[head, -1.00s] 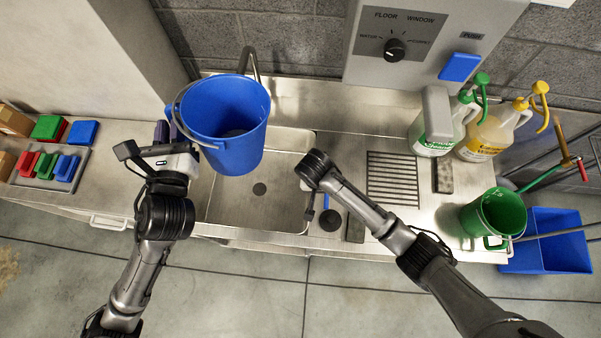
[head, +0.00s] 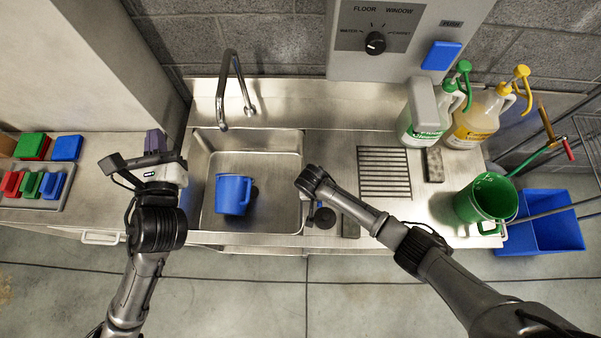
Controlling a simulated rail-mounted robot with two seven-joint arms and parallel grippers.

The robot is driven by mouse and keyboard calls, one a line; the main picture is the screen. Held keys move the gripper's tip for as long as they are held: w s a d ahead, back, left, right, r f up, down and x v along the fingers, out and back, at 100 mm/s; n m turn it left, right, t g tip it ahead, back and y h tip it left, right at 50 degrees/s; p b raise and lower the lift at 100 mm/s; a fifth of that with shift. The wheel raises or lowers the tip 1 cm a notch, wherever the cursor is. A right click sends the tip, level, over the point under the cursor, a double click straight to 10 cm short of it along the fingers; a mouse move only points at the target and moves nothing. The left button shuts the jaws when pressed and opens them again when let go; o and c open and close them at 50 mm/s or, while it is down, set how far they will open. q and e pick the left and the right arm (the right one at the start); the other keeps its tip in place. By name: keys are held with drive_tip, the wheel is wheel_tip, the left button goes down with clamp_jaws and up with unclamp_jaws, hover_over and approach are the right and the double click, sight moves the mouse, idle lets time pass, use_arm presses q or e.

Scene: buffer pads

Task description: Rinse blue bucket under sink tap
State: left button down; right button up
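The blue bucket (head: 231,194) is inside the steel sink basin (head: 280,163), left of its middle and beside the dark drain. I cannot tell for sure whether it stands upright or is tilted. The curved tap (head: 221,98) rises at the back of the sink, behind the bucket and apart from it. My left gripper (head: 160,168) is over the counter just left of the basin, clear of the bucket; its fingers are mostly hidden. My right gripper (head: 311,214) points down by the basin's right edge, apart from the bucket; its fingertips are not clear.
Red, green and blue pads (head: 32,184) lie in a tray on the left. A blue bin (head: 541,222) is on the floor at right.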

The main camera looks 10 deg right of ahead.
clamp_jaws()
idle(0.5)
